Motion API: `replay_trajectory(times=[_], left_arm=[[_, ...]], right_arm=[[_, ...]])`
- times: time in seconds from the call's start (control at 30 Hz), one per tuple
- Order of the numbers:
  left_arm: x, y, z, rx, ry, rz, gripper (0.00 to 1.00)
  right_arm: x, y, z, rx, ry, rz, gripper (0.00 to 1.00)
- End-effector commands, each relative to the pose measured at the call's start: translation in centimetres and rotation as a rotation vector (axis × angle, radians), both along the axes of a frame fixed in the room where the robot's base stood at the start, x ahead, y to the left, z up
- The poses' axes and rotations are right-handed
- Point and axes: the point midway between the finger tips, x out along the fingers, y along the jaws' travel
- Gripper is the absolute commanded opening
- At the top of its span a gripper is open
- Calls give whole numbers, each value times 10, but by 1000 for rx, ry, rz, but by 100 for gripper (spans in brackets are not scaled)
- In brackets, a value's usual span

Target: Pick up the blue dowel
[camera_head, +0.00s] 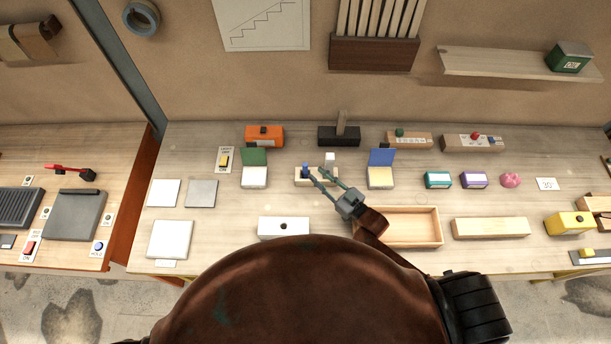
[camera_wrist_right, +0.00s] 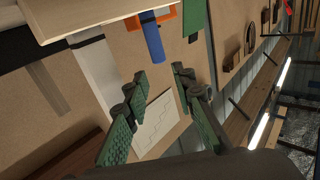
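The blue dowel (camera_head: 306,169) stands upright at the left end of a small light wood block (camera_head: 301,177) in the middle of the bench. A white dowel (camera_head: 329,159) stands in the same block to its right. My right gripper (camera_head: 318,173) is open and empty, its two green fingers spread near the block. In the right wrist view the blue dowel (camera_wrist_right: 152,38) lies just beyond the open right gripper (camera_wrist_right: 160,74), its free end close to the gap between the fingertips. The white dowel (camera_wrist_right: 95,68) is left of the fingers there. My left gripper is out of view.
Hinged boxes with a green lid (camera_head: 254,157) and a blue lid (camera_head: 382,157) flank the block. An orange box (camera_head: 264,134) and a black block (camera_head: 339,136) stand behind. A white box (camera_head: 284,228) and an open wooden tray (camera_head: 440,227) are in front.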

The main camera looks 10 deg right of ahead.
Motion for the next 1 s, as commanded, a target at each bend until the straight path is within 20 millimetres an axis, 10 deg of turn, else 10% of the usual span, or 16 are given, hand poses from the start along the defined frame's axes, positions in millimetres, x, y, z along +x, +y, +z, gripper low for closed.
replay_trajectory(times=[1.0], left_arm=[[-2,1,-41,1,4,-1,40]], right_arm=[[66,43,-15,0,0,-1,24]])
